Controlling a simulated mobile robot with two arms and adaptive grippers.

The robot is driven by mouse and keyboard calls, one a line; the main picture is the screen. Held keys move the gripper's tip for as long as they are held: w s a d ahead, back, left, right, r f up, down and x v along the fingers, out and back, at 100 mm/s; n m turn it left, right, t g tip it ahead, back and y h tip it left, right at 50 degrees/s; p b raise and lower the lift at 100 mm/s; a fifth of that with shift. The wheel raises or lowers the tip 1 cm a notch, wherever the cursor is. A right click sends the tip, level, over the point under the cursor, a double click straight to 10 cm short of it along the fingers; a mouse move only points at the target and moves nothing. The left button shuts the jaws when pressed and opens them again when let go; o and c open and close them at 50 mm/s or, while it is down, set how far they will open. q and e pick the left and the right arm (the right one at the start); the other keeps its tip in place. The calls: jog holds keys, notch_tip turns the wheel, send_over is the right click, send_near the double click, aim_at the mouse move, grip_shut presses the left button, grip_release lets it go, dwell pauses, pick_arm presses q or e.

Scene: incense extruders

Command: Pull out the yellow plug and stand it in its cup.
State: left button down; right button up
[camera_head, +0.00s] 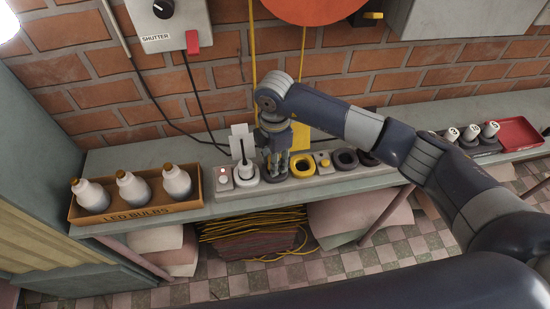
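My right gripper (277,173) points down over the row of fittings on the grey bench, its arm coming in from the right. Its fingers hide what is directly beneath, and I cannot tell whether they hold anything. A yellow ring-shaped cup (303,166) with a dark opening sits just right of the fingers. A small box with a yellow knob (323,160) stands right of that ring. I cannot make out which piece is the yellow plug. My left gripper is not in view.
Dark rings (346,159) lie to the right. An LED bulb crate (135,207) stands left, a red tray (518,133) far right.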

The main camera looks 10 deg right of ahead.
jog(key=shift+f, duration=0.3)
jog(key=o, duration=1.1)
jog(key=shift+o, duration=0.2)
jog(key=shift+r, duration=0.1)
notch_tip(320, 180, up, 12)
